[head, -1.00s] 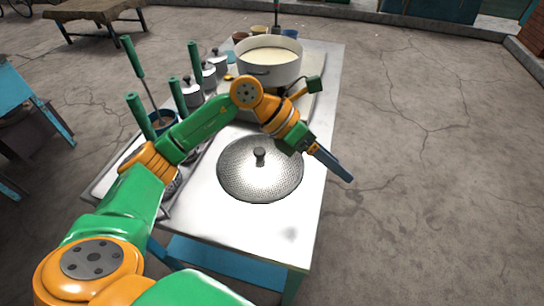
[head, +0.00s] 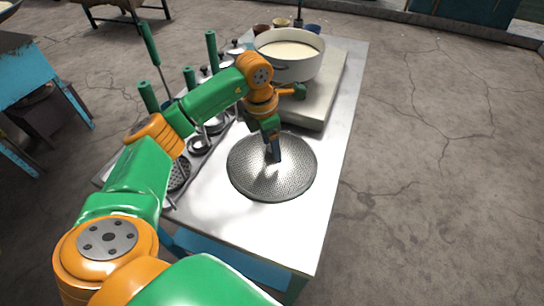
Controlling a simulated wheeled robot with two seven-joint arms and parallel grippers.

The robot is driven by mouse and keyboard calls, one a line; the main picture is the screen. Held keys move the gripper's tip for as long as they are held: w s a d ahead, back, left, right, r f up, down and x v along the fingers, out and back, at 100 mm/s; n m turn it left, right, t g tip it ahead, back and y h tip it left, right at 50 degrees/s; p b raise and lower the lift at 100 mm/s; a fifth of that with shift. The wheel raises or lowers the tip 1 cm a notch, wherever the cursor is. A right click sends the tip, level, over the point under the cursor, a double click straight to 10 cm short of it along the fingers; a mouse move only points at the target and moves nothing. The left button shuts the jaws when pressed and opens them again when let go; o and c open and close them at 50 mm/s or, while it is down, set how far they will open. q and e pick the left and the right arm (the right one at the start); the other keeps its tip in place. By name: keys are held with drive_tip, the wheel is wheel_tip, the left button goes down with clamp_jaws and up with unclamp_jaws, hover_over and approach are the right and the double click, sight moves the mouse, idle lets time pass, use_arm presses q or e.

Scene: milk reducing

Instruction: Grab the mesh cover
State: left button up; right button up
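The mesh cover (head: 293,178) is a round, grey, perforated disc lying on the white-topped table (head: 226,219). Its knob showed at the centre before and is now hidden behind my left gripper (head: 275,157). The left gripper points down at the middle of the cover, with its fingertips at or just above the knob. From this angle the fingers overlap, so I cannot tell whether they are apart or closed on the knob. My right gripper is out of the picture.
A large white pot (head: 289,68) of milky liquid stands on a raised slab (head: 328,98) behind the cover. Green-handled tools and lidded containers stand in a tray along the table's left side. The table's right front is clear.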

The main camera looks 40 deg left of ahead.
use_arm(q)
clamp_jaws()
idle(1.2)
